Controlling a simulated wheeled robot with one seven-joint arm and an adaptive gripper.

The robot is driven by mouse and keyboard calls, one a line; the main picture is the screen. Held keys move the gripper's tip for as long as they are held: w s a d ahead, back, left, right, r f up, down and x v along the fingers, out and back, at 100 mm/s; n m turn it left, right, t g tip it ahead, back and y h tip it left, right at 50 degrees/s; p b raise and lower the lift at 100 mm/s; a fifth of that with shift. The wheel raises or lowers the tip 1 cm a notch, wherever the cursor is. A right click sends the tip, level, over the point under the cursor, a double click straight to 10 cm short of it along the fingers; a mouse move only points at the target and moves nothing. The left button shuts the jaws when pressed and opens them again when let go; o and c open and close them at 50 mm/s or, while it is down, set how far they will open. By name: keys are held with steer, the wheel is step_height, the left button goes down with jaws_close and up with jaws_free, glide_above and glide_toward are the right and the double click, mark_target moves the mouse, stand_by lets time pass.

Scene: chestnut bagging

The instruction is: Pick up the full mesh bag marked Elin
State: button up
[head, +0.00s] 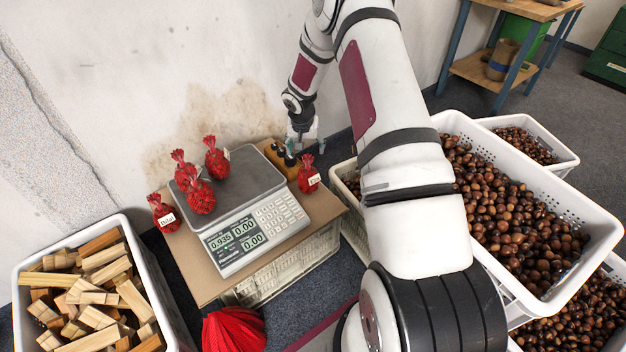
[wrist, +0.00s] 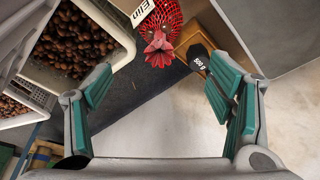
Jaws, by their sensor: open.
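The full red mesh bag marked Elin (wrist: 163,22) is at the top middle of the wrist view, its gathered red top towards me. Its white tag (wrist: 136,10) reads Elin. In the head view this bag (head: 308,180) stands on the brown board just right of the scale, beside the wooden weight block. My gripper (wrist: 158,70) is open and empty, its green-padded fingers spread wide, with the bag ahead of the gap and not between them. In the head view my gripper (head: 302,142) is just behind and above the bag, partly hidden.
The weight block (head: 280,158) holds dark weights; one marked 500 g (wrist: 200,60) shows near my right finger. The scale (head: 250,205) bears several red bags, and another tagged bag (head: 164,213) stands left of it. Chestnut crates (head: 572,290) fill the right; a wood-block crate (head: 170,310) stands left.

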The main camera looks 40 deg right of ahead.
mark_target(307, 160)
steer(key=b+x, duration=0.1)
steer(key=x, duration=0.6)
steer(key=shift+f+b, duration=0.2)
steer(key=shift+b, duration=0.2)
steer(key=b+x, duration=0.2)
steer(key=x, duration=0.3)
steer(key=shift+s, duration=0.1)
jaws_close()
